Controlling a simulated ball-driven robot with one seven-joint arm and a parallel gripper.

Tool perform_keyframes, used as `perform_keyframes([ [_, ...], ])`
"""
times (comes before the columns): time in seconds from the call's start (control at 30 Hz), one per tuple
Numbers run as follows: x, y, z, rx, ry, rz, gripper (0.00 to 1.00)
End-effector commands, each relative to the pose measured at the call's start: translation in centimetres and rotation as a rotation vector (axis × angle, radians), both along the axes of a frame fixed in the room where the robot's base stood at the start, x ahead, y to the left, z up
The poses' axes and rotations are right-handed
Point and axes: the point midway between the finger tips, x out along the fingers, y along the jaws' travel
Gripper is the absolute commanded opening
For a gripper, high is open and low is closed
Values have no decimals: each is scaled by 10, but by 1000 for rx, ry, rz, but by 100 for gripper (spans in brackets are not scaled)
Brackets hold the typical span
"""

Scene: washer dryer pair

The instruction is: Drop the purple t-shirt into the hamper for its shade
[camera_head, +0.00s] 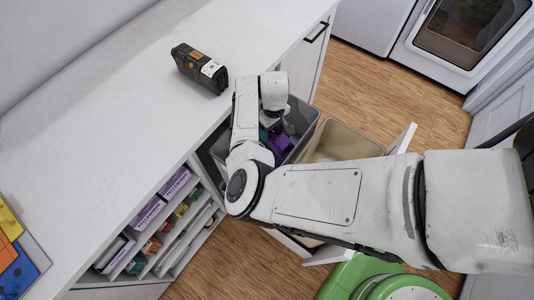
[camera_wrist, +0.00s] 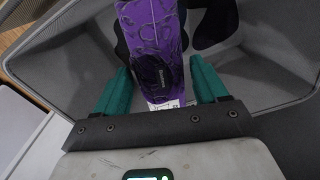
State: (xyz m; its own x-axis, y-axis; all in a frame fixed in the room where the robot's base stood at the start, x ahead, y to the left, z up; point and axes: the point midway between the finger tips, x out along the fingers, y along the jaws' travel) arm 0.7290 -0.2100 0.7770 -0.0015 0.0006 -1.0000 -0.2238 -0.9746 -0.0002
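The purple t-shirt (camera_wrist: 152,28) shows in the wrist view as a folded patterned strip with a dark patch, inside the grey hamper (camera_wrist: 268,62). My gripper (camera_wrist: 160,66) has its two teal fingers wide apart, one on each side of the shirt's near end. Neither finger appears to press on the shirt. In the head view, the purple cloth (camera_head: 281,141) lies in the grey hamper (camera_head: 304,116), and my gripper (camera_head: 266,134) reaches down into it, partly hidden by my arm. A beige hamper (camera_head: 343,137) stands to the right of the grey one.
Black cloth (camera_wrist: 214,22) lies in the grey hamper beside the shirt. A black box-like item (camera_head: 199,69) sits on the white counter (camera_head: 100,112). Shelves with purple boxes (camera_head: 146,214) are below. A green round object (camera_head: 372,282) stands on the wooden floor.

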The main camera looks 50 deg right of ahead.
Motion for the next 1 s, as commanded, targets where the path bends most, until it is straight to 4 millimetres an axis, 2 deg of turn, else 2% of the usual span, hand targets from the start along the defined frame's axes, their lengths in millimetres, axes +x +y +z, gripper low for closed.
perform_keyframes([
  [0.03,0,0,0,0,0,0,77],
  [0.2,0,0,0,0,0,0,94],
  [0.53,0,0,4,-1,-1,0,94],
  [0.67,1,-1,21,-4,-2,0,94],
  [1.0,1,0,84,-2,-3,-1,94],
])
